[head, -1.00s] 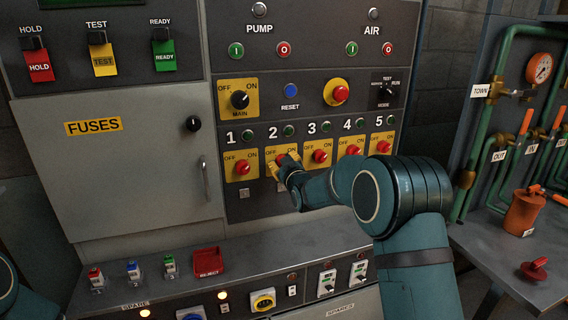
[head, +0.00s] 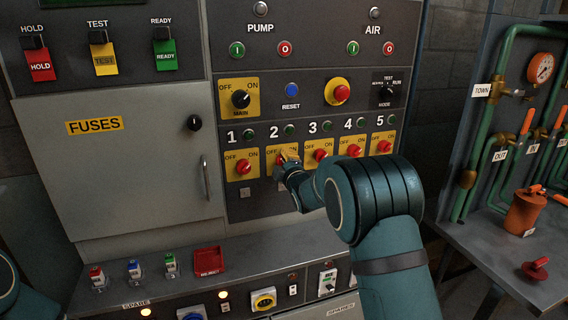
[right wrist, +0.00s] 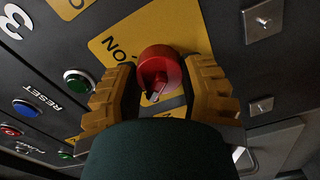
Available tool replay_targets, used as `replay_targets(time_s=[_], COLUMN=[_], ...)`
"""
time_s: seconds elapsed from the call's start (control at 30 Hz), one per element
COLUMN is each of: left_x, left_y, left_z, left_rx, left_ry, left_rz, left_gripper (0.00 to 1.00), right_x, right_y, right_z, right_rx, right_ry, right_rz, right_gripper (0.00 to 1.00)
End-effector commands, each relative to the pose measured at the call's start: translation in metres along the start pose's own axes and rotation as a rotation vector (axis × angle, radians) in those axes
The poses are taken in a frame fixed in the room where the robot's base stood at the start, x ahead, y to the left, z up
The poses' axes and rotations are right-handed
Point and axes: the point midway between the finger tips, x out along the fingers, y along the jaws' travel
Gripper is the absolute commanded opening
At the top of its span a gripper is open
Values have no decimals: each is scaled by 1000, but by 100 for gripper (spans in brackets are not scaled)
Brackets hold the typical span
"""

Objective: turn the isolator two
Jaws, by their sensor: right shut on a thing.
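Isolator two is a red knob (head: 279,160) on a yellow OFF/ON plate under the number 2. In the head view it is mostly hidden behind my right gripper (head: 285,157). In the right wrist view the red knob (right wrist: 160,68) sits between the two yellow fingers of my right gripper (right wrist: 160,88), which are shut on it from both sides. The plate's word ON shows beside it. The angle of the knob is hard to read. Only a piece of my left arm shows at the lower left edge of the head view; its gripper is out of frame.
Isolator one (head: 243,167) and isolator three (head: 319,156) stand close on either side, with more red knobs to the right. Green buttons sit above the row. A sloped desk (head: 130,250) with switches juts out below. Green pipes and a gauge (head: 541,68) are at the right.

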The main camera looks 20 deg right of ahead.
Motion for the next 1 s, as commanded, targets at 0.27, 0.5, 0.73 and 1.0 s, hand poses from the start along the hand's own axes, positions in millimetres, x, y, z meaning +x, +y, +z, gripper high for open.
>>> replay_targets(time_s=[0.27, 0.5, 0.73, 1.0], left_x=[0, 0, 0, 0], left_y=[0, 0, 0, 0], left_z=[0, 0, 0, 0], left_rx=[0, 0, 0, 0], left_ry=[0, 0, 0, 0], left_rz=[0, 0, 0, 0], left_gripper=[47, 47, 47, 47], right_x=[0, 0, 0, 0], right_y=[1, 1, 1, 0], right_z=[-1, -1, -1, -1], right_rx=[-110, -140, -142, -141], right_ry=[2, 2, 2, 2], right_rz=[3, 3, 4, 3], right_gripper=[7, 7, 6, 75])
